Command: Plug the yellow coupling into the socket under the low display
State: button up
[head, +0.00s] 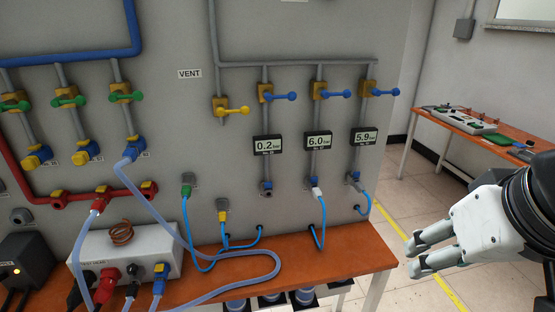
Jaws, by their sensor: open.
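The yellow coupling (223,216) sits at a grey fitting low on the panel, with a thin blue hose running from its lower end. The low display (268,144) reads 0.2 bar. The socket (266,187) under it, at the end of a short grey pipe, has no coupling in it. My gripper (414,257) is at the lower right, open and empty, its fingers pointing left. It is well to the right of both the coupling and the socket, apart from everything.
A green coupling (186,191) sits left of the yellow one. Displays reading 6.0 (318,141) and 5.9 (364,137) have hoses plugged in below. Blue-handled valves (334,94) stick out above. The orange bench (345,258) runs below; a thick translucent hose (245,254) loops over it.

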aim_at(222, 214)
jog(key=i+l, duration=0.2)
jog(key=l, duration=0.15)
jog(key=i+l, duration=0.15)
jog(key=l, duration=0.25)
jog(key=i+l, duration=0.2)
jog(key=l, duration=0.15)
jog(key=i+l, duration=0.15)
jog(key=l, duration=0.25)
jog(key=u, duration=1.65)
